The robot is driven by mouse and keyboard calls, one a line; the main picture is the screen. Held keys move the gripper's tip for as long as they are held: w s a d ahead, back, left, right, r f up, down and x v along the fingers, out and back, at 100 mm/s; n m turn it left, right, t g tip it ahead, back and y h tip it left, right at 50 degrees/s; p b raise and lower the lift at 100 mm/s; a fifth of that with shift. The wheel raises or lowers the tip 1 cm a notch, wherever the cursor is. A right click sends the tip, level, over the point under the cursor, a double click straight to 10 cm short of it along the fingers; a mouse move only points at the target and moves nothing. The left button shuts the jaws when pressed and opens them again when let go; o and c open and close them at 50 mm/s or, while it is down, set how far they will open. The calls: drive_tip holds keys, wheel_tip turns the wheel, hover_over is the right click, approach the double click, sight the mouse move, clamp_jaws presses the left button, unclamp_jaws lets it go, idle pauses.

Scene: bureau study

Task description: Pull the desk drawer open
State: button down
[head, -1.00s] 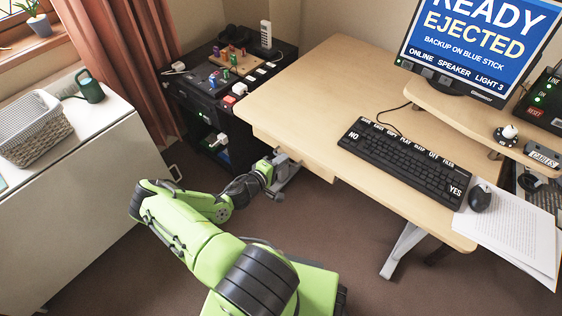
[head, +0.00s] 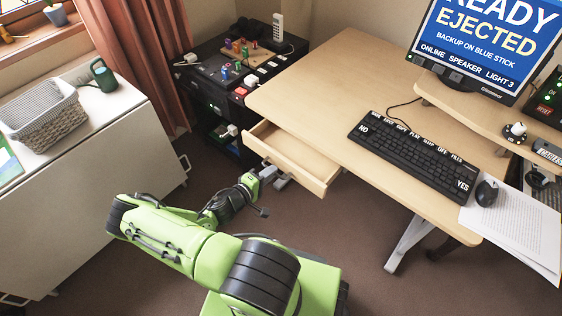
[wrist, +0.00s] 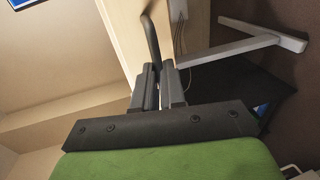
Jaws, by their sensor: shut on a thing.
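The desk drawer (head: 292,158) is pulled partly out from the left front of the wooden desk (head: 320,100), and the part of its inside that shows looks empty. My gripper (head: 268,170) is at the drawer's front panel in the head view. In the wrist view my gripper (wrist: 160,88) is shut on the dark drawer handle (wrist: 151,42), a curved bar that stands out from the pale drawer front (wrist: 122,35). The fingers hide the gripped end of the handle.
A keyboard (head: 415,155), a mouse (head: 486,192) and papers (head: 515,235) lie on the desk. A dark cabinet with small devices (head: 240,75) stands left of the desk. A white side table (head: 90,150) is at the left. Carpet between them is clear.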

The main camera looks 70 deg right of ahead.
drive_tip(key=f+v, duration=0.1)
drive_tip(key=v, duration=0.7)
drive_tip(key=shift+f, duration=0.35)
drive_tip(key=shift+w+a, duration=0.1)
drive_tip(key=shift+a, duration=0.05)
drive_tip(key=c, duration=1.2)
unclamp_jaws()
drive_tip(key=p+v, duration=0.2)
drive_tip(key=v, duration=1.3)
drive_tip(key=shift+w+a, duration=0.2)
drive_tip(key=shift+a, duration=0.05)
drive_tip(key=shift+r, duration=0.2)
